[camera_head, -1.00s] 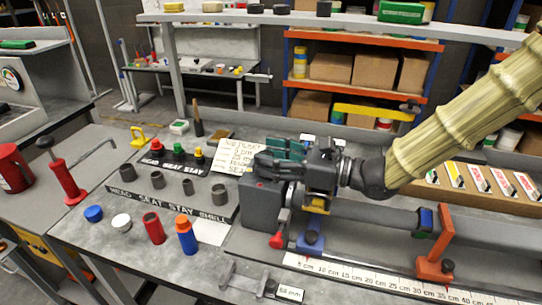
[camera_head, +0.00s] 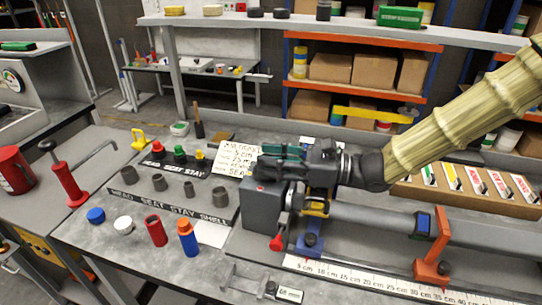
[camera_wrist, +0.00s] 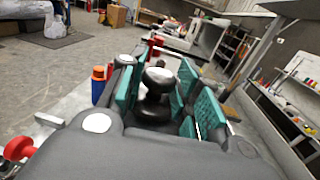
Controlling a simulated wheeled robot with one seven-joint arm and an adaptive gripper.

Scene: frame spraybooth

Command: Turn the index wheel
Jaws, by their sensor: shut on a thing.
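My gripper (camera_head: 283,160) reaches in from the right, low over the grey headstock box (camera_head: 262,207) at the left end of the long bench fixture. In the wrist view its teal-padded fingers (camera_wrist: 158,92) stand on both sides of a dark round knob-like part (camera_wrist: 160,76), which I take to be the index wheel. The fingers are shut on it. The lower part of the wheel is hidden by my gripper body, and in the head view my gripper covers it. A grey tube (camera_head: 375,218) runs right from the headstock.
A red knob lever (camera_head: 277,242) sits at the headstock's front. A blue-and-orange bottle (camera_head: 187,236) and a red can (camera_head: 156,231) stand left of it. A row of grey sockets (camera_head: 175,188) and a note card (camera_head: 235,159) lie behind. An orange support (camera_head: 433,250) stands right.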

